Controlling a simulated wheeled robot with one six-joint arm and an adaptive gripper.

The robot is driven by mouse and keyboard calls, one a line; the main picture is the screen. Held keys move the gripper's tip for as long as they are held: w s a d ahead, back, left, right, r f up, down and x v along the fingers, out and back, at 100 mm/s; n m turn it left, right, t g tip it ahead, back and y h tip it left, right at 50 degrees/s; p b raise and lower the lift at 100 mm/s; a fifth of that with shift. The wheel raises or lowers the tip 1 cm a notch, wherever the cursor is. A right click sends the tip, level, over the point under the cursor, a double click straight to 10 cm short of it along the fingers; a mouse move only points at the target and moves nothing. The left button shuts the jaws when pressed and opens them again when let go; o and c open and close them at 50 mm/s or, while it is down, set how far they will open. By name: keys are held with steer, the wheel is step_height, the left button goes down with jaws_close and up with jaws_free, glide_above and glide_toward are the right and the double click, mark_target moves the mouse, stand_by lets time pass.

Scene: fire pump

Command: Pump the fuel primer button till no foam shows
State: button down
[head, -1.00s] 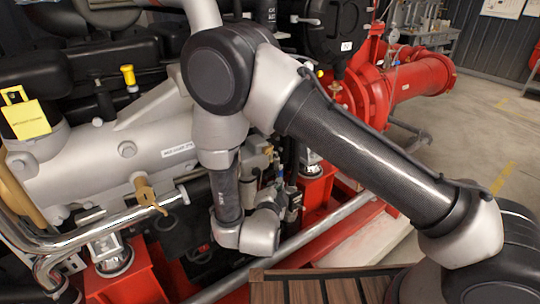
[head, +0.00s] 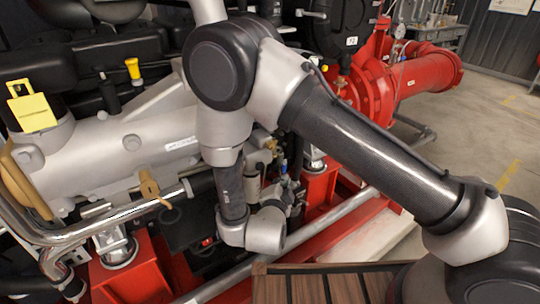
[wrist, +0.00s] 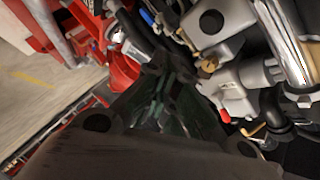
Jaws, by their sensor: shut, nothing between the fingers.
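A small red round part (wrist: 224,116), which may be the primer button, shows on the grey engine housing in the wrist view, right of my gripper (wrist: 160,92). A small red spot (head: 207,241), perhaps the same part, shows left of my wrist in the head view. My gripper is dark, shut and empty; its fingers meet near the middle of the wrist view, apart from the red part in the picture. I cannot tell the depth between them. In the head view my arm hides much of this area. I cannot make out any foam.
A grey engine casting (head: 120,150) with a yellow tag (head: 30,108) fills the left. A brass valve (head: 150,188) and chrome pipe (head: 90,230) lie left of my wrist. Red frame rails (head: 320,195) and a red pump (head: 405,80) stand right. Open floor (head: 505,130) is beyond.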

mark_target(260, 166)
steer(key=shift+s+d, duration=0.4)
steer(key=shift+s, duration=0.2)
steer(key=shift+s+d, duration=0.4)
steer(key=shift+s, duration=0.2)
steer(key=w+a, duration=0.5)
steer(key=w, duration=0.2)
steer(key=shift+w, duration=0.25)
steer(key=shift+w+a, duration=0.1)
stand_by(0.6)
steer(key=shift+w+a, duration=0.15)
steer(key=shift+w, duration=0.1)
